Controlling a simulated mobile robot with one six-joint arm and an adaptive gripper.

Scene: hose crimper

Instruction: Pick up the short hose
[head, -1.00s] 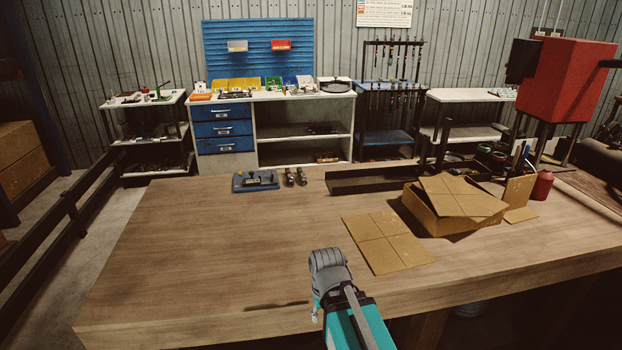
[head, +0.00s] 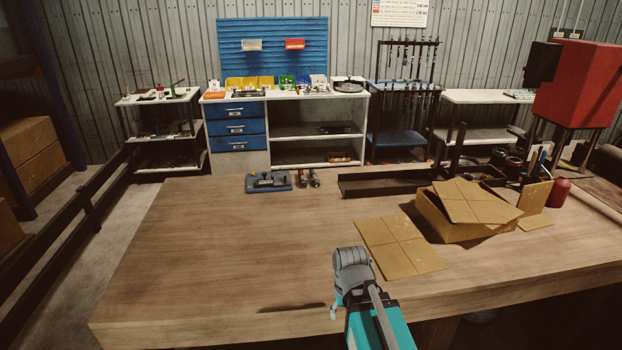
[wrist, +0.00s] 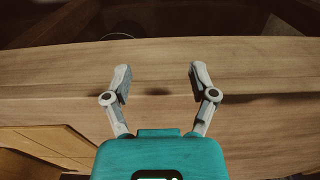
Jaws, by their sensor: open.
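I cannot make out the short hose for certain in either view. Two small dark cylinders (head: 308,178) stand at the far side of the wooden table, right of a blue fixture (head: 268,181); they are too small to tell whether either is a hose. My gripper shows in the wrist view (wrist: 156,79) with its two grey fingers spread wide and nothing between them. It is over the bare wood near a table edge. In the head view only my arm's grey and teal end shows clearly, near the table's front edge.
A red machine (head: 575,82) stands at the right. The table's left and middle (head: 220,245) are clear.

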